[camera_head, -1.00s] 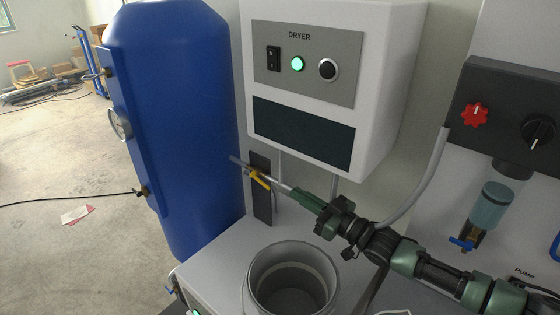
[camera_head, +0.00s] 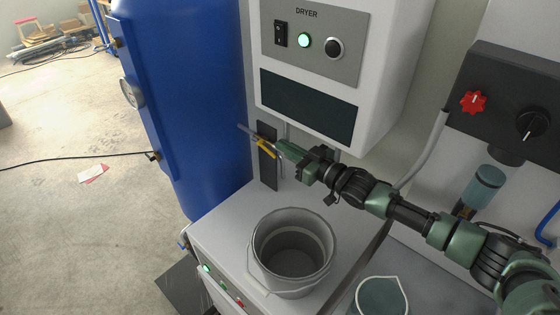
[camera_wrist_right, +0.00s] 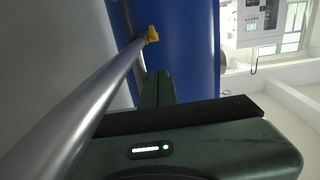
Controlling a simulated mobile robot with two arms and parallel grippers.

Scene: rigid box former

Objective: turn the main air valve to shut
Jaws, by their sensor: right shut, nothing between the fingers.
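The main air valve's yellow lever (camera_head: 266,146) sits on a thin grey pipe (camera_head: 246,130) below the dryer, in front of a dark upright plate. The lever slants down to the right in the head view. In the right wrist view its yellow end (camera_wrist_right: 151,35) shows beyond the fingers, beside the pipe (camera_wrist_right: 90,105). My right gripper (camera_head: 282,149) is shut and empty, its tips close to the lever on its right side. I cannot tell whether they touch. The fingers (camera_wrist_right: 157,90) lie alongside the pipe in the wrist view. My left gripper is not in view.
A blue tank (camera_head: 185,90) stands left of the valve. The dryer box (camera_head: 385,90) hangs above my right arm. A grey bucket (camera_head: 258,252) stands on the bench below, with a teal container (camera_head: 378,298) to its right. A panel with a red knob (camera_head: 473,102) is at right.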

